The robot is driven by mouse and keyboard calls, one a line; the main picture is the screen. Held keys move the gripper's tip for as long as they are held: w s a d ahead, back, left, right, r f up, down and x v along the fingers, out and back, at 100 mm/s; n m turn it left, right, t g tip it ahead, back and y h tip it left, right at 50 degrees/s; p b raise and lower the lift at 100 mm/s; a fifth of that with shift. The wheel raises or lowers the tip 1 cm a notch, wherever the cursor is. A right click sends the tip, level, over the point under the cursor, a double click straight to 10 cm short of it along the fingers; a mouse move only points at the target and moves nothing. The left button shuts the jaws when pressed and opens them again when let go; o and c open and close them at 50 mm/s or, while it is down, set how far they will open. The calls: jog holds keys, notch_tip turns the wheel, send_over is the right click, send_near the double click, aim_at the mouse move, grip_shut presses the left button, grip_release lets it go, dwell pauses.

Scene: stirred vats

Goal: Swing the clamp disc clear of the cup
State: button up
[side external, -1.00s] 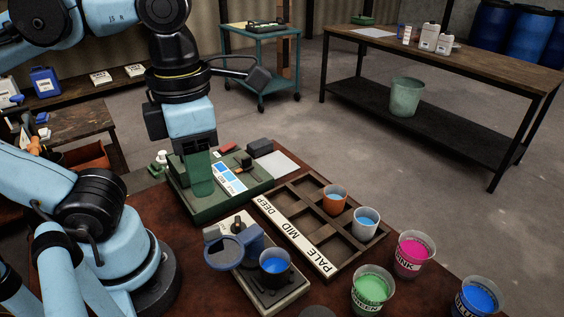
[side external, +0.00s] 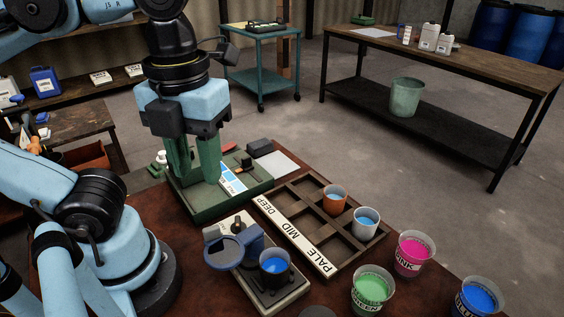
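The clamp disc (side external: 224,253) is a dark blue round piece on the stirring device (side external: 283,303), at the lower middle of the side external view. It lies left of the cup (side external: 274,268), which holds blue liquid in a dark holder. The disc does not cover the cup's mouth. A blue block with a dark knob (side external: 237,224) stands just behind the disc. My gripper (side external: 195,174) has two green fingers with a gap between them, and it looks empty. It hangs over the green machine (side external: 210,207), behind and left of the disc, apart from disc and cup.
Pink (side external: 411,257), green (side external: 370,290) and blue (side external: 478,300) paint cups stand at the front right.

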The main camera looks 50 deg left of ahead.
aim_at(211, 227)
notch_tip(211, 227, down, 12)
jog(key=n, duration=2.6)
jog(key=shift+n, duration=0.3)
jog(key=shift+r, duration=0.1)
grip_shut()
